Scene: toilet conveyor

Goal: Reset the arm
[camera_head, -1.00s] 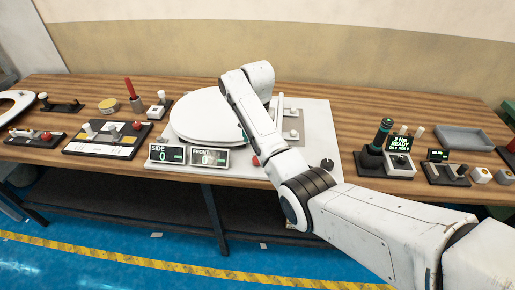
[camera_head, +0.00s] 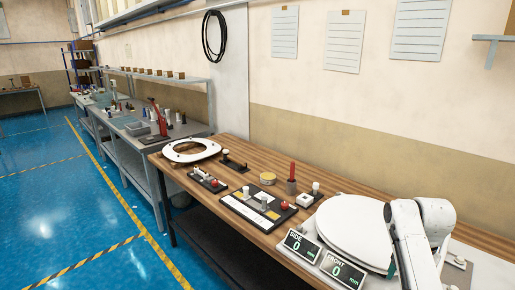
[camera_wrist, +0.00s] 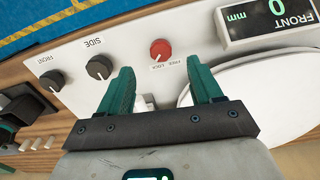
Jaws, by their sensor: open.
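My arm (camera_head: 412,240) is at the lower right of the head view, bent over the right side of the white toilet lid (camera_head: 352,228). My gripper (camera_wrist: 165,78) shows in the wrist view with two teal fingers spread apart and nothing between them. It hangs over a white fixture panel (camera_wrist: 130,72) with a red knob (camera_wrist: 161,50) and two black knobs. The white lid (camera_wrist: 262,95) lies right of the fingers. In the head view the gripper is mostly hidden behind the arm.
Two displays (camera_head: 301,246) (camera_head: 342,270) reading 0 stand at the bench front. The wooden bench (camera_head: 238,158) also holds a toilet seat ring (camera_head: 171,154), a red-handled tool (camera_head: 292,175) and small control boxes. A grey bench (camera_head: 147,139) stands beyond. The blue floor at left is clear.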

